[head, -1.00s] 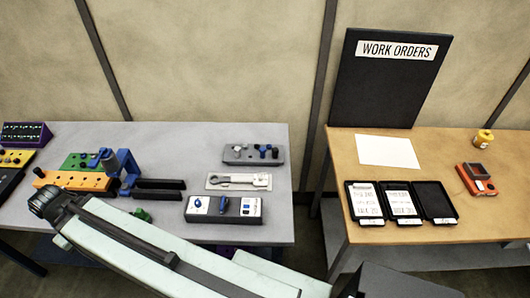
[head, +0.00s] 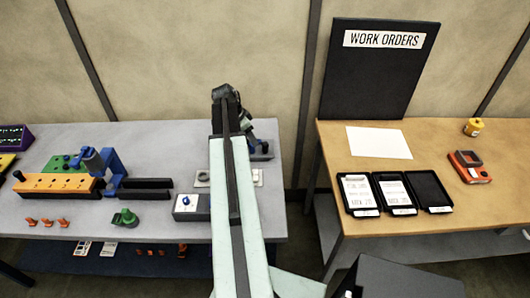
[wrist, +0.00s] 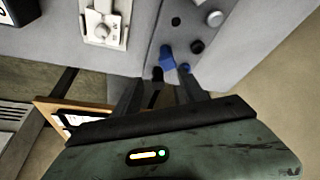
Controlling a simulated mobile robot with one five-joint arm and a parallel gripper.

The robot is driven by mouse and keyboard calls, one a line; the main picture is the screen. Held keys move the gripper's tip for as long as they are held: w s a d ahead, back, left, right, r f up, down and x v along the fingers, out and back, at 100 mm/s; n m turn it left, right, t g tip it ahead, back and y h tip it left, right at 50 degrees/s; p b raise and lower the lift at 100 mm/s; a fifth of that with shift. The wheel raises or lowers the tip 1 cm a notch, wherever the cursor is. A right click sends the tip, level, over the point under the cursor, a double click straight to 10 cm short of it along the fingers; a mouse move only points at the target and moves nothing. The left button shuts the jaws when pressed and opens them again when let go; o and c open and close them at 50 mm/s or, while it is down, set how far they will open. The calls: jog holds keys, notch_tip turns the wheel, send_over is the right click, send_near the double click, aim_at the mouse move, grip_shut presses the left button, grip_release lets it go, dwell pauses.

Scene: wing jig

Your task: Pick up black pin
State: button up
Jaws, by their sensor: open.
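In the wrist view a grey pin block (wrist: 168,42) holds several pins. One black pin (wrist: 157,74) shows low in the picture between my fingertips, partly hidden by them. Another black pin (wrist: 197,47) stands to the right, and a blue pin (wrist: 167,60) is close beside the first black one. My gripper (wrist: 160,90) is open, its two dark fingers at the near side of the block. I cannot tell whether they touch anything. In the head view my arm hides most of the block (head: 262,148) at the back right of the grey table.
A white plate (wrist: 103,22) with a light fitting lies left of the pin block. The grey table (head: 170,215) also carries an orange bar (head: 55,184), a blue clamp (head: 112,172) and a green knob (head: 125,218). A wooden table (head: 470,215) with trays stands to the right.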

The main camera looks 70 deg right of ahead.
aim_at(265, 144)
jog(key=shift+m, duration=0.5)
jog(key=s+d+f+b, duration=0.2)
jog(key=s, duration=0.1)
jog(key=shift+s+d+f+b, duration=0.15)
jog(key=shift+f+b, duration=0.15)
jog(key=b+x, duration=0.4)
jog(key=x, duration=0.1)
jog(key=shift+s+d+b, duration=0.25)
jog(key=shift+s+b, duration=0.05)
jog(key=shift+b, duration=0.05)
jog(key=shift+r, duration=0.15)
jog(key=shift+c, duration=0.3)
grip_shut()
